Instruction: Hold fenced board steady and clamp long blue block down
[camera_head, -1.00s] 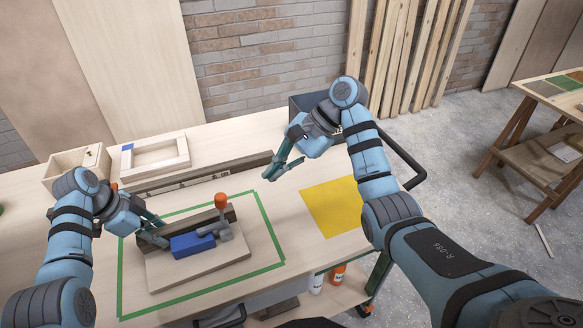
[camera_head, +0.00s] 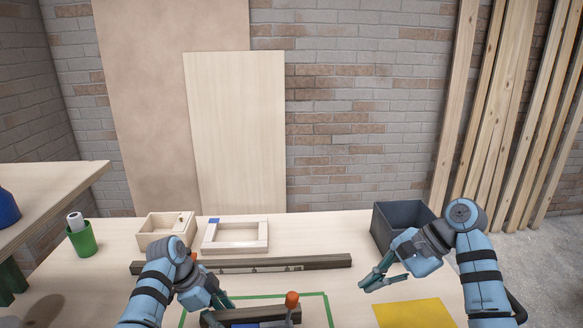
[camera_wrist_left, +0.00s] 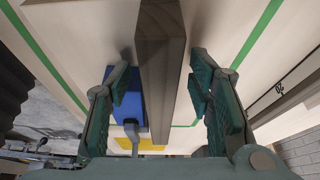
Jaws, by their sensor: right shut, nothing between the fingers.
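The fenced board lies at the bottom edge of the head view, mostly cut off, with its dark wooden fence (camera_head: 250,314) showing. The long blue block (camera_wrist_left: 128,103) lies beside the fence in the left wrist view. The clamp has an orange knob (camera_head: 292,299) standing upright in the head view; its grey metal part (camera_wrist_left: 131,134) shows near the block's end. My left gripper (camera_wrist_left: 163,92) is open, its fingers on either side of the fence with gaps visible. My right gripper (camera_head: 369,285) is shut and empty, above the table right of the board.
Green tape (camera_head: 328,308) outlines the board's area. A dark bar (camera_head: 310,262) lies behind it, with a wooden box (camera_head: 150,240) and frame (camera_head: 232,246) farther back. A dark grey bin (camera_head: 387,236) stands behind my right gripper. A yellow sheet (camera_head: 415,314) lies to its right.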

